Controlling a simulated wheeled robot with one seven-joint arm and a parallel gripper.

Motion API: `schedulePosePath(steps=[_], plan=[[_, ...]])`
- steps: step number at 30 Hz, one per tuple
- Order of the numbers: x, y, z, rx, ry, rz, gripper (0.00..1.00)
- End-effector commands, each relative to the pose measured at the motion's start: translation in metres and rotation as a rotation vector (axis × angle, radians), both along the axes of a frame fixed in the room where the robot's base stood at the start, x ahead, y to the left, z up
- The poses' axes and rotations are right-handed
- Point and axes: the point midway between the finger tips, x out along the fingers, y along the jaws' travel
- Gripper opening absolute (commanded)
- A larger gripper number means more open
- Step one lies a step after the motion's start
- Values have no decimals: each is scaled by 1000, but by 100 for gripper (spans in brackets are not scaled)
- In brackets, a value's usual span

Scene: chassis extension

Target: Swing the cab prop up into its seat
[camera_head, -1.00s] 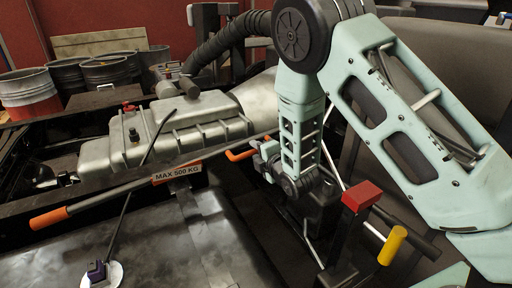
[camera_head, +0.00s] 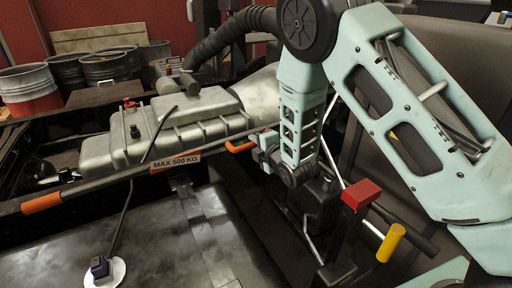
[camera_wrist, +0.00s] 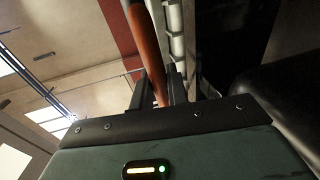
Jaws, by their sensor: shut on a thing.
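A long dark bar with an orange grip (camera_head: 42,203) at its left end crosses the frame, rising to the right toward my gripper (camera_head: 258,146). A "MAX 500 KG" label (camera_head: 175,162) shows along the bar. A bent orange handle (camera_head: 240,147) is at my gripper's left side. In the wrist view, my gripper (camera_wrist: 158,88) is shut on an orange rod (camera_wrist: 145,40), which runs up between the two dark fingers. I cannot tell whether this handle and the long bar are one piece, or which part is the cab prop. No seat can be made out clearly.
A metal engine block (camera_head: 165,125) with a black corrugated hose (camera_head: 225,35) lies behind the bar. A red block (camera_head: 361,195) and yellow cylinder (camera_head: 391,243) stand right of my gripper. Drums (camera_head: 30,90) are at back left. The dark flat panel (camera_head: 170,235) in front is mostly clear.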

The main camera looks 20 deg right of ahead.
Motion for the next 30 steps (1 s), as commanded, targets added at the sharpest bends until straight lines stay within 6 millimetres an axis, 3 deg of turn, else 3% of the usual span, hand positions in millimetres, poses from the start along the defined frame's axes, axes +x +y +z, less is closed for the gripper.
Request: schedulePosePath(steps=[1, 7, 14, 24, 30], plan=[[1, 0, 18, 27, -6, 0, 0], [2, -3, 75, 169, 16, -1, 0], [6, -22, 152, 378, 55, -4, 0], [16, -77, 251, 677, 114, -5, 0], [23, -110, 289, 818, 147, -5, 0]])
